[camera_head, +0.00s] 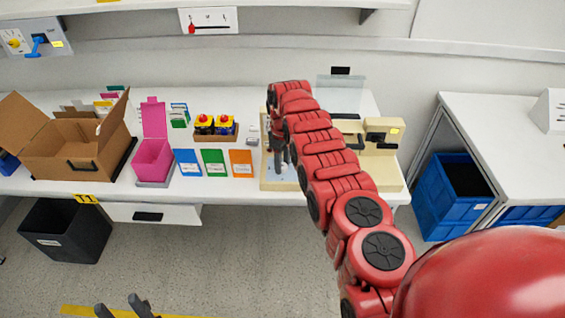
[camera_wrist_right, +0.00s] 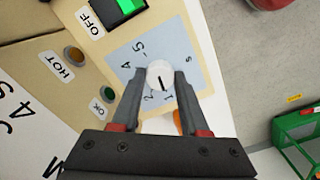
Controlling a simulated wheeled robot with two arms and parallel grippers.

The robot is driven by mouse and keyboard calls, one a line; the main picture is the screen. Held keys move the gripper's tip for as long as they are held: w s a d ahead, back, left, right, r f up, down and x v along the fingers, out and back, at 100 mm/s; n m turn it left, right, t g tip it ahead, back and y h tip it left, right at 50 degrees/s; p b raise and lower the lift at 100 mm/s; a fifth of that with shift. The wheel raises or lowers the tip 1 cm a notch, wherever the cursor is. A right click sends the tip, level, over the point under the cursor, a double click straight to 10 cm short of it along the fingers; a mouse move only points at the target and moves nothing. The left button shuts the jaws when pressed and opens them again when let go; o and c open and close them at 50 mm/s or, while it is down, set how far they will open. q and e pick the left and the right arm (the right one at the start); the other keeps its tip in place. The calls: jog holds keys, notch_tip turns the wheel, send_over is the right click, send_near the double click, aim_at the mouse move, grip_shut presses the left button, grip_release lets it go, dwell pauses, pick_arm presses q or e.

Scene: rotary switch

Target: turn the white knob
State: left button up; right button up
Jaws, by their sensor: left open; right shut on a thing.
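The white knob (camera_wrist_right: 160,72) sits on a light blue dial plate (camera_wrist_right: 130,57) with printed numbers, on a beige panel. A short dark line on the knob's face points towards the bottom of the right wrist view, near the 1 and 2 marks. My right gripper (camera_wrist_right: 160,82) is shut on the knob, one finger on each side. In the head view my right gripper (camera_head: 279,150) reaches down over the beige machine, and the knob is too small there to make out clearly. My left gripper (camera_head: 121,304) is open and empty at the bottom left, over the floor, away from the bench.
A cardboard box (camera_head: 50,150) and pink bin (camera_head: 153,158) stand left on the bench.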

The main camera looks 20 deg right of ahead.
grip_shut()
jog(key=shift+m, duration=1.1)
jog(key=m+b, duration=0.1)
jog(key=m, duration=0.2)
jog(key=shift+w+m+b, duration=0.1)
jog(key=shift+m+b, duration=0.3)
jog(key=m+b, duration=0.3)
jog(key=m, duration=0.2)
jog(key=shift+f, duration=0.1)
jog(key=m+b, duration=0.1)
jog(key=m, duration=0.1)
jog(key=shift+m+b, duration=0.7)
jog(key=shift+m, duration=0.7)
jog(key=shift+r, duration=0.2)
